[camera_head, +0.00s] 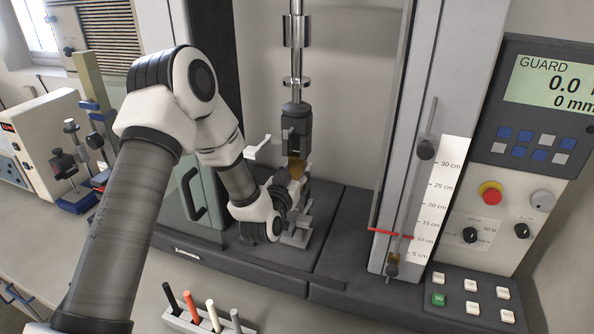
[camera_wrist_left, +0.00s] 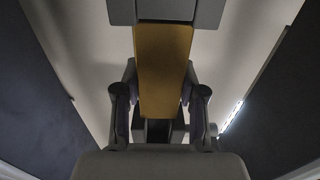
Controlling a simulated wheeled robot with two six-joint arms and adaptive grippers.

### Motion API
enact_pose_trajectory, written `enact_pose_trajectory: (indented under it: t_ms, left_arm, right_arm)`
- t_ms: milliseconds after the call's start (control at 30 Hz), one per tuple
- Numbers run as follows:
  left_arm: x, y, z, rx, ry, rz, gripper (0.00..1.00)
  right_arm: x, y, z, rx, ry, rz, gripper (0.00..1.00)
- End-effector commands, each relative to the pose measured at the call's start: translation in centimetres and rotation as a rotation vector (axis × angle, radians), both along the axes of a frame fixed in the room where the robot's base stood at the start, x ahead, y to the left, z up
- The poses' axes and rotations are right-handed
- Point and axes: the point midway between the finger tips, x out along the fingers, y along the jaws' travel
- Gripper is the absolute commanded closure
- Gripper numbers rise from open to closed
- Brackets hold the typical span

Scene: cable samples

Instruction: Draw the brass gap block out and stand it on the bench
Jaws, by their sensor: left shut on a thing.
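The brass gap block (camera_head: 297,166) stands upright between the dark upper grip (camera_head: 297,128) and the lower grip (camera_head: 297,238) of the test machine. In the left wrist view the block (camera_wrist_left: 162,70) is a flat yellow-brown slab. Its upper end meets the grey upper grip (camera_wrist_left: 168,10). My left gripper (camera_head: 294,186) reaches in from the left and is shut on the block. In the left wrist view its fingers (camera_wrist_left: 161,105) stand on both sides of the block's lower part. My wrist and fingers hide much of the lower grip. My right gripper is in neither view.
The machine's right column (camera_head: 397,130) carries a scale (camera_head: 442,210) and a red pointer (camera_head: 390,233). An open guard door (camera_head: 195,190) is at the left. A pen rack (camera_head: 200,322) stands in front. Clear bench (camera_head: 150,290) lies left of the rack.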

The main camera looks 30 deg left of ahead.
Motion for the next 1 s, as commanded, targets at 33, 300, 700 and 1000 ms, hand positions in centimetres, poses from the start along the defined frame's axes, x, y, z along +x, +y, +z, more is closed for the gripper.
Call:
enact_pose_trajectory:
  t_ms: [33,300,700,1000]
  left_arm:
    - [0.0,0.0,0.0,0.0,0.0,0.0,1.0]
    - [-0.3,-0.1,0.0,0.0,0.001,0.001,1.0]
    - [-2.2,-0.5,0.0,0.0,0.002,0.0,1.0]
    - [-3.6,-0.8,-0.1,0.0,0.002,0.001,1.0]
  right_arm:
    - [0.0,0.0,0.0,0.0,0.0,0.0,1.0]
    - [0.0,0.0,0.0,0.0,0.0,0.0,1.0]
    - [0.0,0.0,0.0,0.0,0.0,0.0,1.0]
    - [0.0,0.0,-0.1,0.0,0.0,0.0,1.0]
